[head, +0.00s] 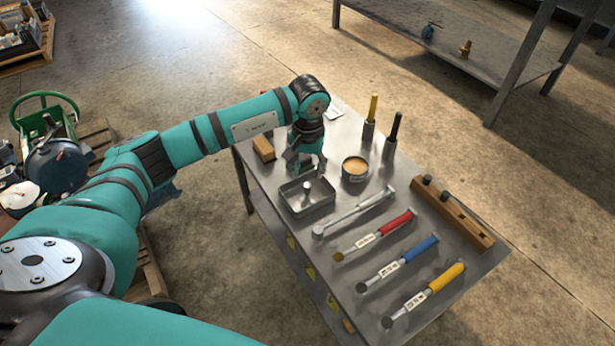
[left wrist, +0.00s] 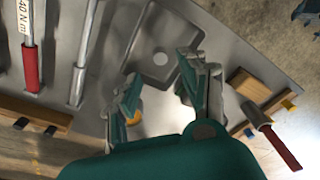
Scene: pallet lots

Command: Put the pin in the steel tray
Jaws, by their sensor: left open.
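The steel tray (head: 311,210) sits on the metal table, near its left edge in the head view. The pin (head: 307,190) stands upright inside the tray, a small grey cylinder. In the left wrist view, the tray (left wrist: 143,72) lies beyond the fingers, and the pin (left wrist: 161,59) shows as a pale round end on its floor. My left gripper (head: 306,166) is above the tray, pointing down. Its fingers are spread in the left wrist view (left wrist: 160,76), with nothing between them, apart from the pin. My right gripper is not in view.
A cup (head: 355,170) stands close right of the tray, and a wooden block (head: 263,148) lies behind it. A grey wrench (head: 352,214) and coloured-handled wrenches lie in front. A wooden rack (head: 455,217) is at the right. Two upright tools stand at the back.

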